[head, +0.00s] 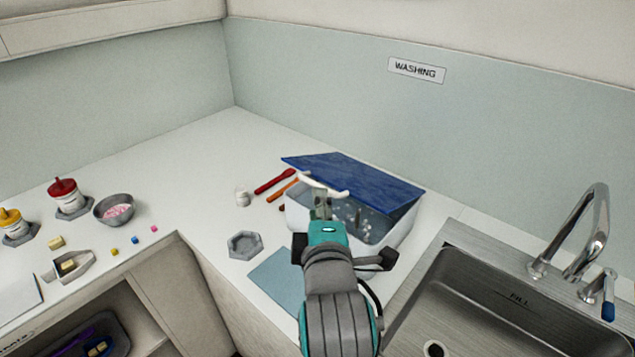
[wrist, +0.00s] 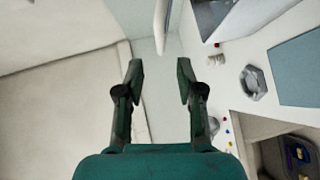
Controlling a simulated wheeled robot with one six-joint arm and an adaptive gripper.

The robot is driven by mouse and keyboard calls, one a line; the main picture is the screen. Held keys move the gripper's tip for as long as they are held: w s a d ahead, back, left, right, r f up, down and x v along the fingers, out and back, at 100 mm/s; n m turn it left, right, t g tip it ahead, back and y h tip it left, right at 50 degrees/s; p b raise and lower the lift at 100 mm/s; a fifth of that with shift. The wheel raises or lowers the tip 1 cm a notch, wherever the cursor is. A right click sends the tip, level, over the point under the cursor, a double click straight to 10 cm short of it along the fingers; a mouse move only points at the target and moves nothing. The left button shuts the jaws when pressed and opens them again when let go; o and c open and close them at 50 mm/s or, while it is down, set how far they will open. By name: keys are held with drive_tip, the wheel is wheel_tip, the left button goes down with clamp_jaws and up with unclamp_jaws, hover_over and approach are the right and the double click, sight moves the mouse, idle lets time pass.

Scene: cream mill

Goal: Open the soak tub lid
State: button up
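The soak tub (head: 385,235) is a white box at the back right of the counter, with clear or bubbly contents showing under its lid. Its blue lid (head: 355,180) is tilted, with the front edge raised off the rim and a gap open below. A white curved handle (head: 336,192) sits at the lid's front edge. My gripper (head: 321,203) is at the handle. In the wrist view my gripper (wrist: 160,75) has its two fingers apart, and the white handle (wrist: 162,25) shows just beyond the fingertips. Whether a finger touches it I cannot tell.
A sink (head: 480,300) with a faucet (head: 585,235) lies to the right. A blue mat (head: 283,280) and grey hexagonal holder (head: 245,245) lie in front of the tub. Red (head: 274,181) and orange (head: 283,189) tools lie left of it.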

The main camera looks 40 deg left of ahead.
sight(316, 185)
drive_tip(key=x, duration=0.8)
drive_tip(key=shift+w+a+f, duration=0.1)
drive_tip(key=shift+w+a, duration=0.1)
clamp_jaws()
